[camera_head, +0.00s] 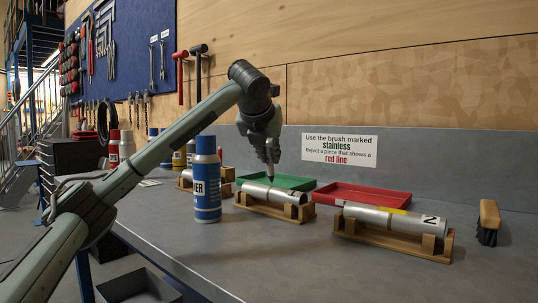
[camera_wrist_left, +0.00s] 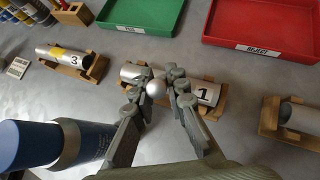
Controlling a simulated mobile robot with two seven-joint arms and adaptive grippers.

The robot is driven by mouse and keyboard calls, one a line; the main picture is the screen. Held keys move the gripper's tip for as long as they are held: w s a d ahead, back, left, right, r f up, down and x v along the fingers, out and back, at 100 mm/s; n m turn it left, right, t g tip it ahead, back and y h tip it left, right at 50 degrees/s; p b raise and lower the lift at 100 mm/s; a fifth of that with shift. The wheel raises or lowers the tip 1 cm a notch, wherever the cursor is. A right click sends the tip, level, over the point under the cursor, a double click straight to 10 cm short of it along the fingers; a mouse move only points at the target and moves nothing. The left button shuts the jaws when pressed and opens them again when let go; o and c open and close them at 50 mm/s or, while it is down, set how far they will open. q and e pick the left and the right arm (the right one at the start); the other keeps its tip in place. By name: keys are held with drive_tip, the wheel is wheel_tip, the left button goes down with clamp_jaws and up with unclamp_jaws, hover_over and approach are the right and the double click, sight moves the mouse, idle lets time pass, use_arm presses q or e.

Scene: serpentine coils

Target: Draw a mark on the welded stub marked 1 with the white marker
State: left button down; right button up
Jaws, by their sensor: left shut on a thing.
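The welded stub marked 1 (camera_head: 262,191) is a silver cylinder lying in a wooden cradle on the bench. It also shows in the left wrist view (camera_wrist_left: 210,93), with its "1" label right of my fingers. My left gripper (camera_head: 270,155) points down over this stub and is shut on a slim pale marker (camera_head: 271,173). In the left wrist view the marker's rounded grey end (camera_wrist_left: 156,88) shows between the fingers. The marker's lower tip is close to the top of the stub; I cannot tell whether they touch. My right gripper is not in view.
A blue can (camera_head: 207,183) stands close left of stub 1. A green tray (camera_head: 303,184) and a red tray (camera_head: 345,189) lie behind. Stub 2 (camera_head: 388,219) and a brush (camera_head: 488,222) are to the right. Stub 3 (camera_wrist_left: 57,55) lies left in the wrist view.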

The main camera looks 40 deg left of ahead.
use_arm(q)
drive_tip(key=shift+f+b, duration=0.45)
drive_tip(key=shift+f, duration=0.05)
idle(0.5)
drive_tip(key=shift+w, duration=0.35)
idle(0.6)
drive_tip(key=shift+p, duration=0.3)
wheel_tip(320, 180, up, 6)
drive_tip(key=p, duration=0.4)
drive_tip(key=shift+p, duration=0.3)
